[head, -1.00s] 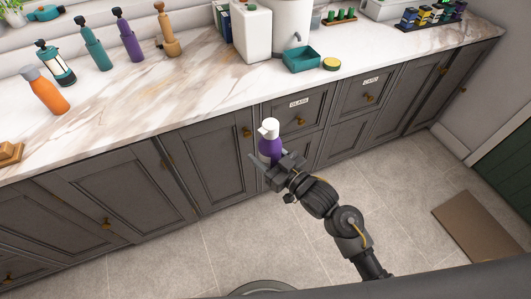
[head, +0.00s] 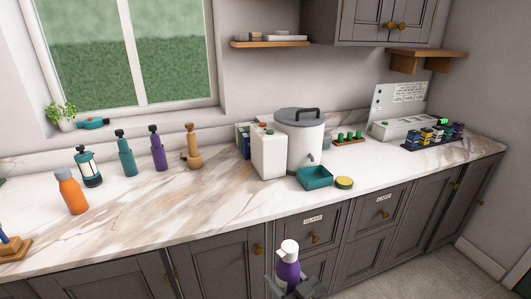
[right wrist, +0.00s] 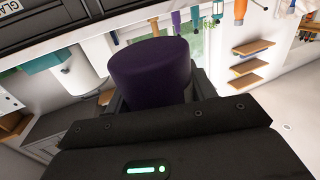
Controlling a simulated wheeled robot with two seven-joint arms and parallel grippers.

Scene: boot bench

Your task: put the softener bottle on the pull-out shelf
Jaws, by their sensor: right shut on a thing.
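The softener bottle, purple with a white cap (head: 288,265), is upright at the bottom of the head view, in front of the grey drawers. My right gripper (head: 292,286) is shut on its body. In the right wrist view the purple end of the bottle (right wrist: 150,68) sits between the dark jaws. The bottle is clear of the counter (head: 225,213). My left gripper is not in view. I cannot make out a pull-out shelf; the cabinet fronts seen here look closed.
Wooden wall shelves (head: 270,44) hang above. Grey floor shows at the lower right.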

